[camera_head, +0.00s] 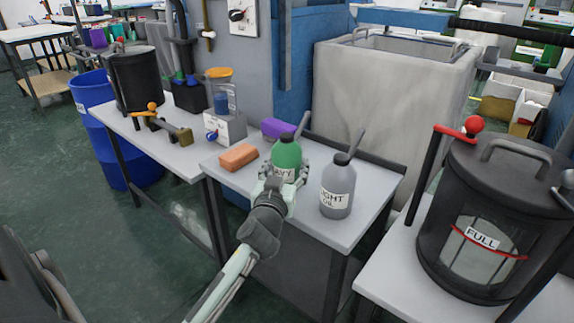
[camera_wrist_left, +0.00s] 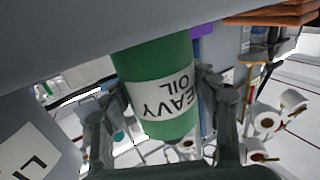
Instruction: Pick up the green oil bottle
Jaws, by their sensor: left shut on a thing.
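The green oil bottle (camera_head: 286,152) has a dark cap and a white label, and stands upright over the small grey table (camera_head: 330,238). My left gripper (camera_head: 283,181) is around its body from the front and shut on it. In the left wrist view the green bottle (camera_wrist_left: 155,65) appears upside down between the two fingers (camera_wrist_left: 165,112), its label reading "HEAVY OIL". The gripper hides its base in the head view, so I cannot tell whether it touches the tabletop. My right gripper is not in view.
A grey "LIGHT OIL" bottle (camera_head: 338,188) with a spout stands close to the right. An orange block (camera_head: 238,157) lies to the left, a purple block (camera_head: 278,128) behind. A dark "FULL" canister (camera_head: 490,220) stands further right. The table's front left is bare.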

